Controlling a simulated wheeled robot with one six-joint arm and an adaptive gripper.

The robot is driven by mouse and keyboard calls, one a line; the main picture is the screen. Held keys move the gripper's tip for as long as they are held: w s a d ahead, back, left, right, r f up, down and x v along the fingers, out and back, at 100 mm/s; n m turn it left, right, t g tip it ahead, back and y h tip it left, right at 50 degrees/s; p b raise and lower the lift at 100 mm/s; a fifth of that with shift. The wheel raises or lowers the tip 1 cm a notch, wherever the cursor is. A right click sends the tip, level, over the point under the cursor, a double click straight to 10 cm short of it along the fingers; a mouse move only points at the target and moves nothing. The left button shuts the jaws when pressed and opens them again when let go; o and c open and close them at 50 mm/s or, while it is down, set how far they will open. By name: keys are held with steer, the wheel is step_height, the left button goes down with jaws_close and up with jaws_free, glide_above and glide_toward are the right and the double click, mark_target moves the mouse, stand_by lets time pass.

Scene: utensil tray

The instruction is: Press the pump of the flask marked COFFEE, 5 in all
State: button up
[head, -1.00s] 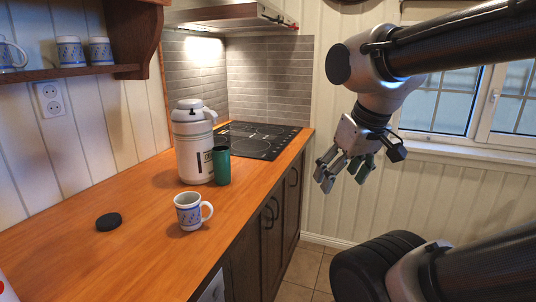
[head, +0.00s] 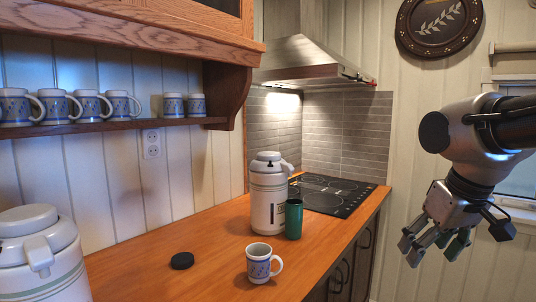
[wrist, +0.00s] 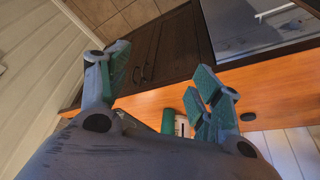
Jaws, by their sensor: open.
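A white pump flask (head: 263,190) stands upright on the wooden counter near the hob, with a grey-white top and spout. Its dark marking is partly hidden by a green cup, and I cannot read it. A second white pump flask (head: 40,280) with greenish bands is cut off at the lower left; no lettering shows on it. My gripper (head: 428,250) is open and empty at the right, in the air beyond the counter's edge, well apart from both flasks. In the wrist view its spread fingers (wrist: 160,78) face dark cabinet fronts and the counter.
A patterned mug (head: 258,264) and a black disc (head: 182,261) are on the counter (head: 215,225). Several mugs line the shelf (head: 120,125). The hob (head: 330,193) lies behind.

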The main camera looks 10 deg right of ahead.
jaws_close()
stand_by(1.3)
